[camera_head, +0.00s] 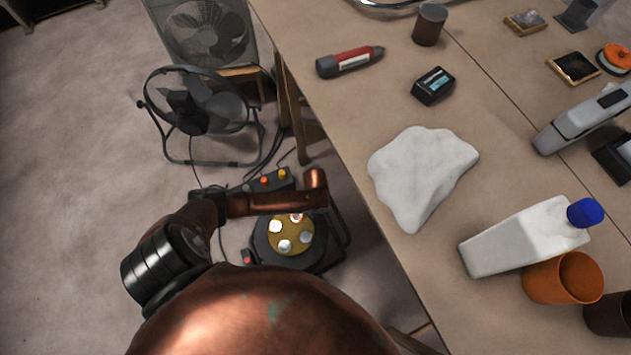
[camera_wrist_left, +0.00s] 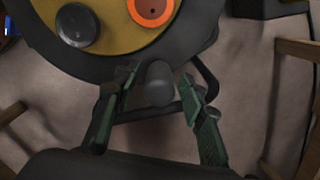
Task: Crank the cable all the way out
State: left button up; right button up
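The cable reel (camera_head: 262,222) stands on the floor beside the workbench, with a yellow disc (camera_head: 305,246) carrying several round sockets. In the left wrist view its black drum (camera_wrist_left: 60,62) fills the top, with an orange-ringed socket (camera_wrist_left: 151,8) and a dark round cap (camera_wrist_left: 77,25). A grey knob (camera_wrist_left: 158,88), apparently the crank handle, sits at the drum's near edge. My left gripper (camera_wrist_left: 160,84) has its green fingers apart on either side of the knob, with a gap visible at least on the right. In the head view my arm hides this gripper. My right gripper is not in view.
A fan (camera_head: 190,108) and a power strip (camera_head: 268,181) with loose cables lie near the reel. Floor at left is clear.

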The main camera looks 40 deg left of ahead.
pick_arm(q)
grip_shut()
jog(key=shift+a, duration=0.15)
dwell(0.4)
